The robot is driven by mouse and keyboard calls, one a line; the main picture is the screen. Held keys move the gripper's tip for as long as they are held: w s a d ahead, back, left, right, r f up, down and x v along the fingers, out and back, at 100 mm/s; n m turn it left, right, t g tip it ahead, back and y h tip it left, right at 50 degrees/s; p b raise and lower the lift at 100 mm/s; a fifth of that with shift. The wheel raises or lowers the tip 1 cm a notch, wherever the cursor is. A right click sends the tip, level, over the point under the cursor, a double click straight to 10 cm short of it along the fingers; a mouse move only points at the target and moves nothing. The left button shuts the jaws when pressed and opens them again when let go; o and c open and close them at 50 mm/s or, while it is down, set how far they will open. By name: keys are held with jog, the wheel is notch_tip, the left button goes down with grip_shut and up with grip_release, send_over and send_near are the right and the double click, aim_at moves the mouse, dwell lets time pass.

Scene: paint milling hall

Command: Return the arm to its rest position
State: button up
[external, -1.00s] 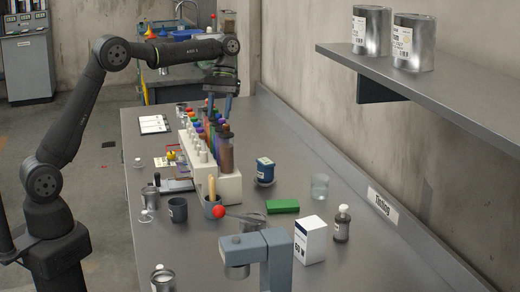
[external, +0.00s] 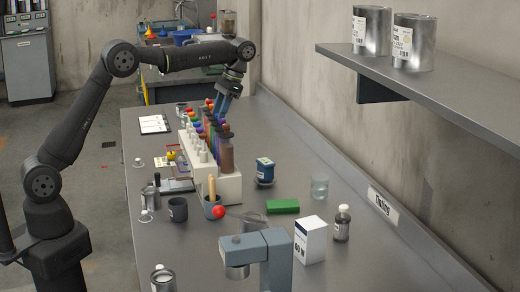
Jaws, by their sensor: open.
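My gripper (external: 222,106) hangs at the end of my arm, over the far end of the rack of colour tubes. Its blue fingers point down and are open, and I see nothing held between them. The tube rack (external: 229,187) is a pale block on the bench, with several dark-capped tubes of different colours. The fingertips overlap the far tubes in this view, so I cannot tell the exact gap between them.
The grey bench (external: 320,255) runs along the wall. A shelf (external: 450,92) with two tins juts out at upper right.

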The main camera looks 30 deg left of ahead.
jog(key=m+t, duration=0.1)
jog(key=m, duration=0.2)
jog(key=m+y, duration=0.1)
jog(key=m, duration=0.1)
jog(key=shift+s+d+m+t, duration=0.1)
jog(key=shift+s+m+t, duration=0.05)
jog(key=shift+m+t, duration=0.25)
jog(key=m+t, duration=0.1)
jog(key=m, duration=0.1)
jog(key=m+t, duration=0.1)
jog(key=m, duration=0.2)
jog(key=shift+s+y, duration=0.1)
jog(key=shift+y, duration=0.3)
jog(key=shift+m, duration=0.3)
dwell(2.6)
